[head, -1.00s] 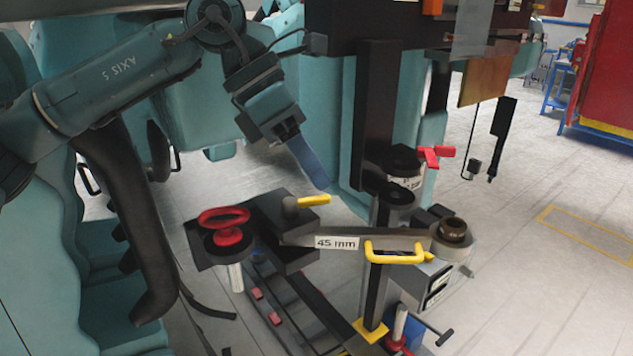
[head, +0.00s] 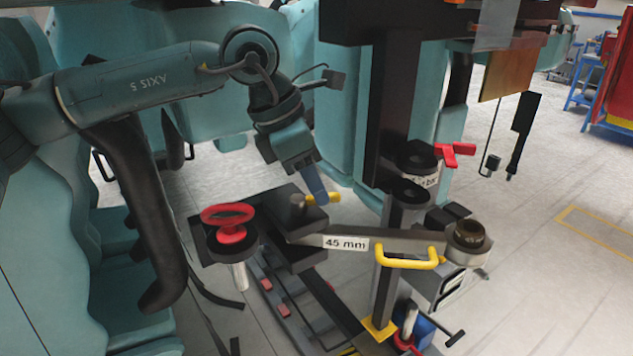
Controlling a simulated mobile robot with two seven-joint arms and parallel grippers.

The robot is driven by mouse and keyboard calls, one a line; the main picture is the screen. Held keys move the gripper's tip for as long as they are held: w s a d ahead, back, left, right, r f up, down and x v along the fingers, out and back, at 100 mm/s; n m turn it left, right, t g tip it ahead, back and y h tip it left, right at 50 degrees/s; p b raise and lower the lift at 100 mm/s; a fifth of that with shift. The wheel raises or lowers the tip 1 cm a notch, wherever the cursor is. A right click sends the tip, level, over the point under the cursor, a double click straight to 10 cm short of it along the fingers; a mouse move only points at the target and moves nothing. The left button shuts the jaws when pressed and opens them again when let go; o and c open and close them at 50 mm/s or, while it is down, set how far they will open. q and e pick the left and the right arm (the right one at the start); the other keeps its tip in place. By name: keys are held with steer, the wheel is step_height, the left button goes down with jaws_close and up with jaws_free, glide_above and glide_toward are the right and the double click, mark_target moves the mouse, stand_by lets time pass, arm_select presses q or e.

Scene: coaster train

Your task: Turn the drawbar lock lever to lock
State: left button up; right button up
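A short yellow lever (head: 323,198), which looks like the drawbar lock lever, sticks out to the right from the top of a black block (head: 293,222). The grey drawbar (head: 400,243) with a "45 mm" label runs right from this block to a round ring end (head: 468,237). My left gripper (head: 318,190) comes down from the upper left. Its blue fingers overlap the lever in the picture; I cannot tell whether they touch it. The fingers show as one blue shape, so their opening is hidden. My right gripper is not in view.
A red handwheel (head: 228,217) stands left of the block. A yellow handle (head: 405,262) is on the drawbar. A dark post (head: 395,110) and a red tap-like handle (head: 455,153) stand behind. Open floor lies at the right.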

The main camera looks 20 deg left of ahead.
arm_select(q)
steer(key=shift+w+d+f, duration=0.1)
steer(key=shift+d+f, duration=0.1)
steer(key=shift+f, duration=0.35)
jaws_close()
